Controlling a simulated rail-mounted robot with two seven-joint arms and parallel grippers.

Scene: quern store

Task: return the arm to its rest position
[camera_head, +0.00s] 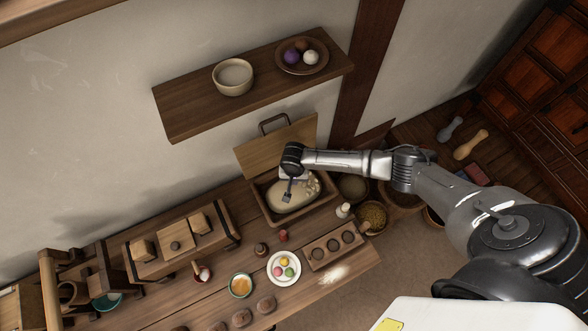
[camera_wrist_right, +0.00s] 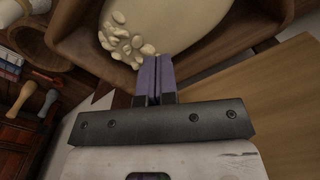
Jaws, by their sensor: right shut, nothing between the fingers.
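My right arm (camera_head: 430,180) reaches in from the right over the table. My right gripper (camera_head: 287,199) points down above an open wooden box and is shut and empty. In the right wrist view its two purple-grey fingers (camera_wrist_right: 158,68) are together with nothing between them. The box (camera_wrist_right: 85,42) holds a large smooth pale mass (camera_head: 285,204) and a cluster of small pale pieces (camera_wrist_right: 124,40) beside the fingertips. I cannot tell whether the fingertips touch the contents. My left gripper is in neither view.
The box's raised lid (camera_head: 290,140) stands behind the gripper. A wall shelf (camera_head: 195,107) with bowls hangs above. Baskets (camera_head: 372,218) are at right.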

